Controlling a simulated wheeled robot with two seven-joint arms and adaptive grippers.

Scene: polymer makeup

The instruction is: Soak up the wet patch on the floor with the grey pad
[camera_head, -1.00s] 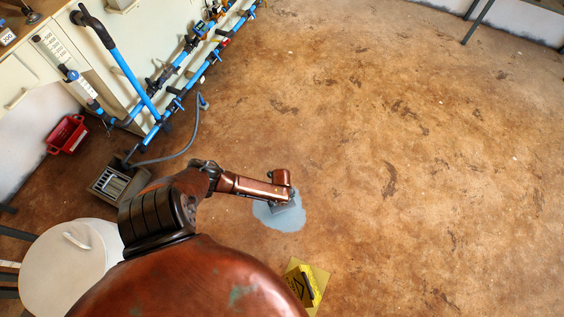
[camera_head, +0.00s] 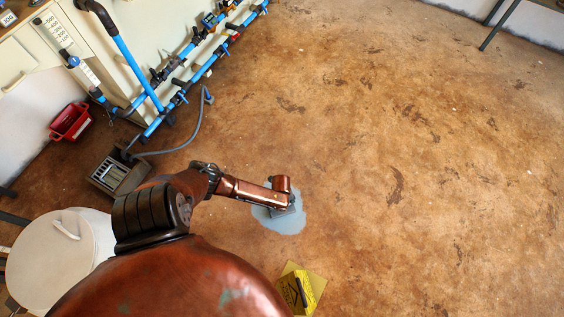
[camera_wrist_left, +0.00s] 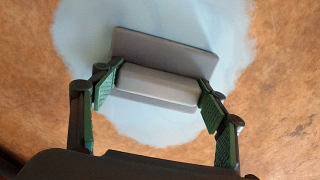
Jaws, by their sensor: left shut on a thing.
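The wet patch is a pale blue pool (camera_head: 291,221) on the brown floor; in the left wrist view the pool (camera_wrist_left: 85,30) spreads around the pad on several sides. The grey pad (camera_wrist_left: 165,48) is a flat plate with a lighter raised block (camera_wrist_left: 158,85) as its grip. My left gripper (camera_wrist_left: 158,88) is shut on this block, one green-lined finger at each end. The pad lies over the pool, flat or nearly so; I cannot tell whether it touches the floor. In the head view the left gripper (camera_head: 283,205) mostly hides the pad. My right gripper is not in view.
A yellow sign (camera_head: 297,290) stands on the floor near the pool. A white lidded bin (camera_head: 45,265), a grey slotted box (camera_head: 118,174) with a hose and a red crate (camera_head: 71,121) are at the left. Blue pipework (camera_head: 138,70) runs along the cabinets. The floor at right is clear.

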